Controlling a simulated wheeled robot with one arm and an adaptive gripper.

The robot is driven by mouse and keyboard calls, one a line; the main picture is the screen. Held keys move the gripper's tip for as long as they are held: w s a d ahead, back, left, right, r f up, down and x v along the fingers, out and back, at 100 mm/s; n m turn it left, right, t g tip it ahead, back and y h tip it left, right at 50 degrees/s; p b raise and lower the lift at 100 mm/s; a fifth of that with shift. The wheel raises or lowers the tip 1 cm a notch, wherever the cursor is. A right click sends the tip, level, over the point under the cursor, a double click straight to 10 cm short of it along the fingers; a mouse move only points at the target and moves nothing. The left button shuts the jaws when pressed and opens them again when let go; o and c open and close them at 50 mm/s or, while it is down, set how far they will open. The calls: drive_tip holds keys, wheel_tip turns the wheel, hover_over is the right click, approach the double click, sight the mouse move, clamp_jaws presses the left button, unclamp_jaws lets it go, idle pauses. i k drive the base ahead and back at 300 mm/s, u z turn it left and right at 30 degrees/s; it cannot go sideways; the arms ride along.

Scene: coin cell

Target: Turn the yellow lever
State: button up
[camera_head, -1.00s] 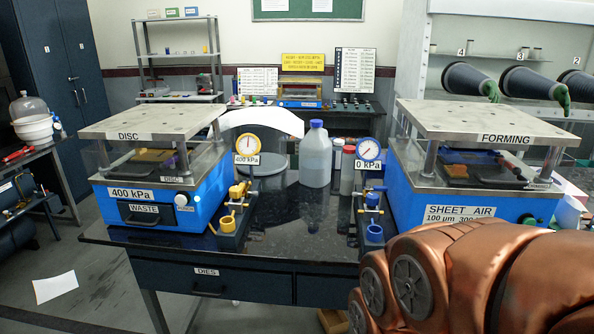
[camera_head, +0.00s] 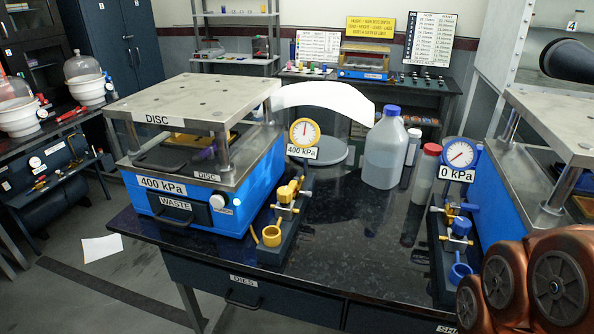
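The yellow lever (camera_head: 288,192) is on a small valve assembly on a dark block, to the right of the blue DISC press (camera_head: 238,203). A yellow-rimmed gauge (camera_head: 304,132) labelled 400 kPa stands above it. A yellow ring-shaped cup (camera_head: 271,236) sits at the block's front end. The lever's exact angle is too small to tell. My gripper is out of view; only copper-coloured links of my arm show at the lower right, well apart from the lever.
A similar blue valve assembly (camera_head: 459,226) with a 0 kPa gauge (camera_head: 459,153) stands to the right. A large blue-capped bottle (camera_head: 385,155) and a red-capped bottle (camera_head: 425,175) stand between them. The dark tabletop (camera_head: 345,245) is clear in front of the bottles.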

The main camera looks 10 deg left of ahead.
sight(292, 184)
drive_tip(key=u, duration=0.45)
drive_tip(key=i, duration=0.7)
drive_tip(key=u, duration=1.1)
drive_tip(key=i, duration=0.2)
drive_tip(key=u, duration=0.1)
